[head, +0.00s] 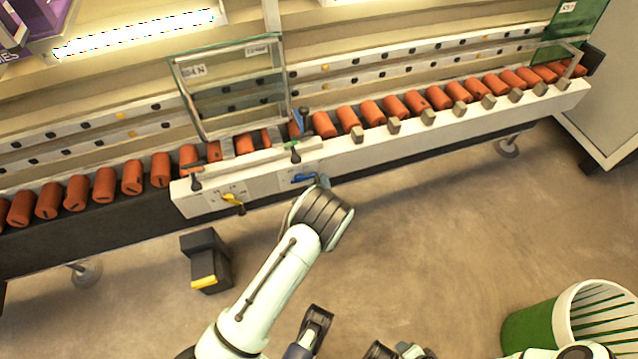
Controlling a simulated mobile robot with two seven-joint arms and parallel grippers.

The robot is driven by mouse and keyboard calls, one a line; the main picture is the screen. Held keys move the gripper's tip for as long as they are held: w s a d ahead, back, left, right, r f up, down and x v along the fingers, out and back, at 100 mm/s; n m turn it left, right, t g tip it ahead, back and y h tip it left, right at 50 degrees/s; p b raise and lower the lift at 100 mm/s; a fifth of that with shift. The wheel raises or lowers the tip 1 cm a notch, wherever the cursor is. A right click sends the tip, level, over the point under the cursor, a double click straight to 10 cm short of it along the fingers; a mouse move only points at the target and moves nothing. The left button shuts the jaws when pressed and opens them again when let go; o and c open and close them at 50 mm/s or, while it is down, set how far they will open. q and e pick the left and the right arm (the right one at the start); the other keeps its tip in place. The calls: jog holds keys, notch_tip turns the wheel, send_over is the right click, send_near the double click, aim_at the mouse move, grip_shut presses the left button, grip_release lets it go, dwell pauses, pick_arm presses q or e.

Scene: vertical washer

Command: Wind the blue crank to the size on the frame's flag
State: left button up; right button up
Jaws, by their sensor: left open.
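The blue crank (303,178) is on the front of the white control panel (262,184), low at its right end. My left arm reaches up from the bottom. My left gripper (322,182) is at the right end of the blue crank, open and mostly hidden behind its wrist; contact cannot be told. I cannot pick out a flag for certain. Dark jointed parts at the bottom centre may belong to my right arm; no right jaws show clearly.
A yellow crank (232,199) sits left of the blue one. Orange cylinders (132,177) line the conveyor on both sides of the guard. A black box with a yellow pedal (205,279) stands on the floor. A green-and-white bin (540,325) is at bottom right. Floor between is clear.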

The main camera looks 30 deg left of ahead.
pick_arm(q)
jog(key=shift+x, duration=1)
pick_arm(e)
jog(key=shift+w+d+f, duration=0.25)
jog(key=shift+w+f, duration=0.05)
jog(key=shift+w, duration=0.1)
pick_arm(q)
grip_shut()
